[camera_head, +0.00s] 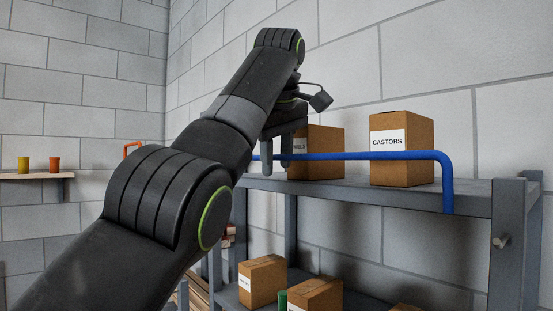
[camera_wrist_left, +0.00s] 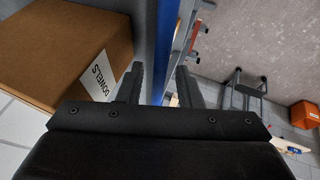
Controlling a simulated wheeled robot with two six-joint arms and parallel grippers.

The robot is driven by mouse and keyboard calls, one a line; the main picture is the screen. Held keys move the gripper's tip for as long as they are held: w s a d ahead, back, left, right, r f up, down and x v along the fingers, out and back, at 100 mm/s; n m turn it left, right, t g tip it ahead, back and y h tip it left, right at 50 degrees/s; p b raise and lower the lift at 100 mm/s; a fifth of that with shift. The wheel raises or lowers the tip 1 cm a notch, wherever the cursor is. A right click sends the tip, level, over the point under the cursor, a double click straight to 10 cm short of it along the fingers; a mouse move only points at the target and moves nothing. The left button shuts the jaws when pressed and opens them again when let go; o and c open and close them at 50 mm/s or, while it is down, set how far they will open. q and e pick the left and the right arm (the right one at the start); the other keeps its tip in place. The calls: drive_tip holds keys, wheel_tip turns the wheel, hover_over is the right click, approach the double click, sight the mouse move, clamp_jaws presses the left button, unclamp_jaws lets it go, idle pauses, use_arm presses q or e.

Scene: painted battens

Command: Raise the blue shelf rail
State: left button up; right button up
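The blue shelf rail (camera_head: 375,155) runs along the front of the grey shelf's upper board, with its right end bent down past the board's edge. Its left part is hidden behind my left arm. My left gripper (camera_head: 277,150) reaches down at the rail's left part, in front of the box marked DOWELS. In the left wrist view the rail (camera_wrist_left: 164,45) runs between the two parted fingers of my left gripper (camera_wrist_left: 158,84). A gap shows between the rail and the left finger; I cannot tell whether the right finger touches it. My right gripper is not in view.
On the upper board (camera_head: 345,188) stand the DOWELS box (camera_head: 325,150) and the CASTORS box (camera_head: 402,155), behind the rail. More cartons (camera_head: 262,280) sit on the lower board. A wall shelf (camera_head: 40,176) holds two cups at the left. The space above the rail is clear.

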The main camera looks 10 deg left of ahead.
use_arm(q)
drive_tip(key=p+v, duration=0.5)
drive_tip(key=v, duration=0.6)
drive_tip(key=shift+s+r, duration=0.2)
drive_tip(key=shift+r, duration=0.2)
